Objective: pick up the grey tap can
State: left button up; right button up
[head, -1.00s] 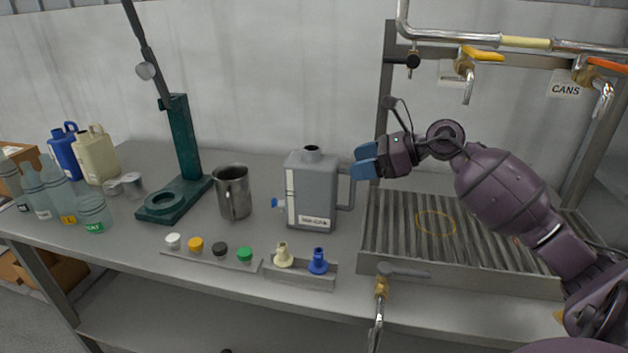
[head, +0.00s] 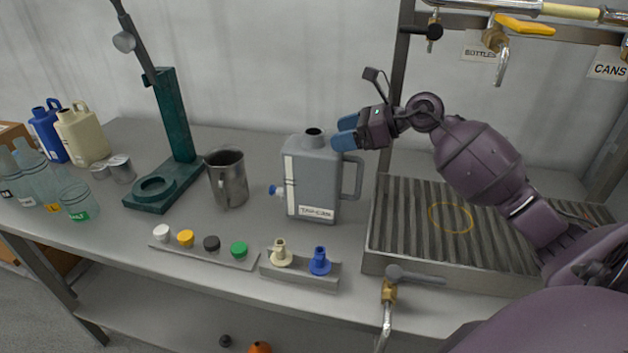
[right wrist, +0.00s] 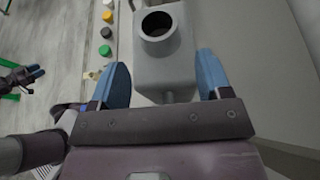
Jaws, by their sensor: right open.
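The grey tap can (head: 308,172) stands upright on the bench, with a label on its front, a blue tap on its left side and a handle on its right. My right gripper (head: 343,132) is open beside the can's top right, close above the handle. In the right wrist view the grey can (right wrist: 165,72) with its round open neck lies ahead of my right gripper (right wrist: 165,62), its handle between the two blue fingers. I see no grip on it. My left gripper (right wrist: 36,73) shows small at the left of that view; its opening is unclear.
A steel jug (head: 228,180) and a green stand (head: 176,130) are left of the can. A strip of coloured caps (head: 205,250) and a small holder with two taps (head: 300,270) lie in front. A ribbed drain tray (head: 385,225) is at right, with pipes above.

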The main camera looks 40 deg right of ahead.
aim_at(305, 136)
jog(key=w+a, duration=0.1)
jog(key=w, duration=0.1)
jog(key=w+a, duration=0.2)
jog(key=shift+a+f, duration=0.2)
jog(key=shift+w+a+f, duration=0.2)
grip_shut()
